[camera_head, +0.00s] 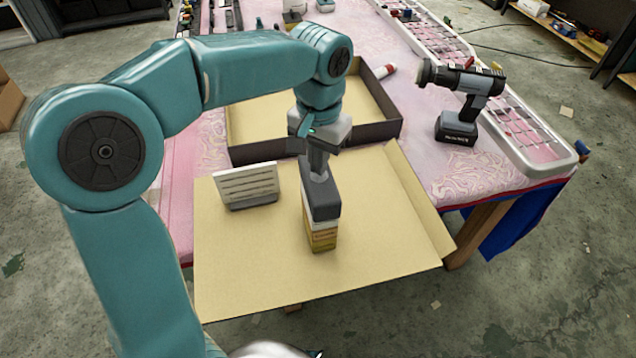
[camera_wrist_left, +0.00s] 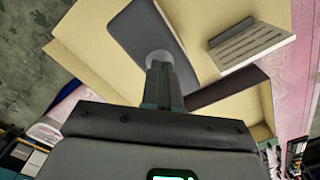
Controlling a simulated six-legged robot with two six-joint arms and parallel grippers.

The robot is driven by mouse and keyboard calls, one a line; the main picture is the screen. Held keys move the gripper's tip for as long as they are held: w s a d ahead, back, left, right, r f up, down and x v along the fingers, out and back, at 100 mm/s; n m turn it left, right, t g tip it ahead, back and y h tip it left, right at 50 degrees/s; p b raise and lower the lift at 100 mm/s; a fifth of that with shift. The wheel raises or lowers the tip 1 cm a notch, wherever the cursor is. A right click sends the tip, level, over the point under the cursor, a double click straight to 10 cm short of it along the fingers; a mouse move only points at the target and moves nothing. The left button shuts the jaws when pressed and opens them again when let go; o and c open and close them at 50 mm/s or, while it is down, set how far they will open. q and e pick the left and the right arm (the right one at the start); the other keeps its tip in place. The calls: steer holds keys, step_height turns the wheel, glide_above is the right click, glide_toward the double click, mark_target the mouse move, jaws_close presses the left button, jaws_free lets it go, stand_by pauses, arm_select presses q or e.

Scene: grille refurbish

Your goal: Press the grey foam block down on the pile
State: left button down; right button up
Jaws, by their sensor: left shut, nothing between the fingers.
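The grey foam block (camera_head: 323,207) lies flat on top of a pile (camera_head: 322,237) of yellow, white and brown layers. The pile stands upright on a tan cardboard sheet. My left gripper (camera_head: 318,174) points straight down over the block, its fingers shut and empty. A small pale round piece shows at the fingertips, against the block's top. In the left wrist view the block (camera_wrist_left: 138,32) lies just beyond the shut fingertips (camera_wrist_left: 160,62); I cannot tell whether they touch it. The pile is hidden there under the block. My right gripper is not in view.
A white slotted grille (camera_head: 247,184) stands in a dark holder left of the pile. Behind is a dark-walled open box (camera_head: 386,135). A cordless drill (camera_head: 465,100) stands at the right, by a white-framed tray (camera_head: 540,150). The tan sheet (camera_head: 250,270) is clear in front of the pile.

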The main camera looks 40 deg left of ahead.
arm_select(q)
steer(key=shift+f+b, duration=0.4)
steer(key=shift+f, duration=0.25)
steer(key=shift+r, duration=0.1)
steer(key=shift+p, duration=0.55)
stand_by(0.7)
steer(key=shift+r+p, duration=1.1)
steer(key=shift+r, duration=0.15)
step_height(320, 180, up, 7)
steer(key=p, duration=0.6)
